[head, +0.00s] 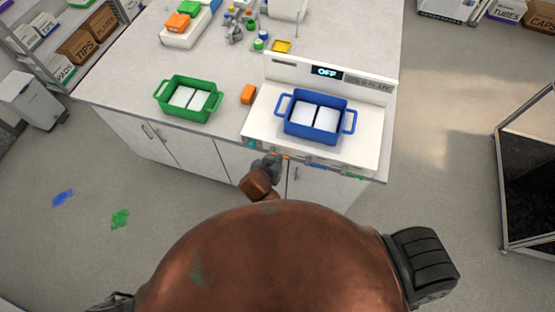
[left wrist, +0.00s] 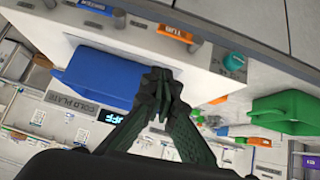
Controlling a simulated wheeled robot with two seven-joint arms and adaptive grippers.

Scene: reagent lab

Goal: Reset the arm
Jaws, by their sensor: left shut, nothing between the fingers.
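My left gripper (head: 268,166) is in front of the cold plate's front edge in the head view, low and close to it. In the left wrist view its dark fingers (left wrist: 158,103) are together with nothing between them. The white cold plate (head: 262,128) stands on the bench, and its display (head: 327,72) reads OFF. A blue basket (head: 318,133) with two white blocks sits on the plate. It also shows in the left wrist view (left wrist: 95,78), beyond the fingers. My right gripper is not in view.
Coloured labels and a teal knob (left wrist: 233,62) line the plate's front. Bottles and racks are farther back.

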